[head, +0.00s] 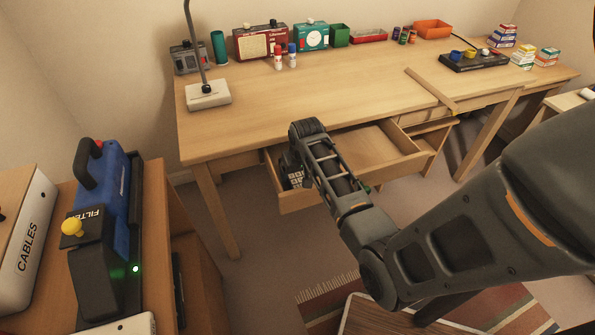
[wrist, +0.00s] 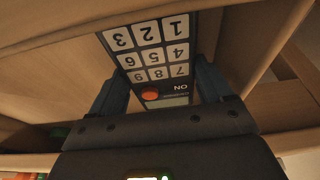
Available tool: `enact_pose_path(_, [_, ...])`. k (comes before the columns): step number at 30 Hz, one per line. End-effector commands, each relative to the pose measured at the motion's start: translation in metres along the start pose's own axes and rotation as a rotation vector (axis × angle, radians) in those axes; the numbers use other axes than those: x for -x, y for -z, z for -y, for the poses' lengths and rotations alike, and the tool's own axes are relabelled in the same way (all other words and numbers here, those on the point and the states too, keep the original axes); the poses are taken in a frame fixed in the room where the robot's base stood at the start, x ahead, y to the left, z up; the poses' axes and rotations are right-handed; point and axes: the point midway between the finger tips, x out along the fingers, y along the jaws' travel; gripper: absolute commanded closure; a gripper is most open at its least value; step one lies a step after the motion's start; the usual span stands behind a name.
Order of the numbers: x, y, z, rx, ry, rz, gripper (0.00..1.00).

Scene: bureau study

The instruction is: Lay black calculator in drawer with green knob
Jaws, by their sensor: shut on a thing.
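The black calculator (head: 293,179) has white keys and is within the left end of the open drawer's outline in the head view. In the wrist view the calculator (wrist: 152,47) shows its number keys, a red key and "ON", upside down. My gripper (wrist: 157,85) is shut on it, one finger on each side. In the head view the gripper is mostly hidden by my wrist. The wooden drawer (head: 372,146) is pulled out under the desk. A bit of green knob (head: 367,189) shows on its front beside my arm. I cannot tell whether the calculator touches the drawer floor.
The desk top (head: 330,90) is above and behind the drawer, with a lamp base (head: 208,95) at left and a wooden ruler (head: 430,90) at right. The drawer's right part is bare. A side cabinet with a blue filter device (head: 115,190) stands at left.

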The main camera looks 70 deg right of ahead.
Motion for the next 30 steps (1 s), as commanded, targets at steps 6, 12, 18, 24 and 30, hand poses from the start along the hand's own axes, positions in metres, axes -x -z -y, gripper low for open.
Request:
enact_pose_path(6, [-0.003, -0.001, 0.0, 0.0, 0.0, -0.001, 0.19])
enact_pose_path(12, [-0.002, -0.001, 0.0, 0.0, 0.0, 0.0, 0.0])
enact_pose_path(18, [-0.002, -0.001, 0.0, 0.0, 0.0, 0.0, 0.0])
enact_pose_path(24, [0.012, 0.001, 0.0, 0.001, 0.0, -0.003, 0.0])
enact_pose_path(30, [0.051, 0.001, 0.001, 0.002, 0.0, -0.004, 0.0])
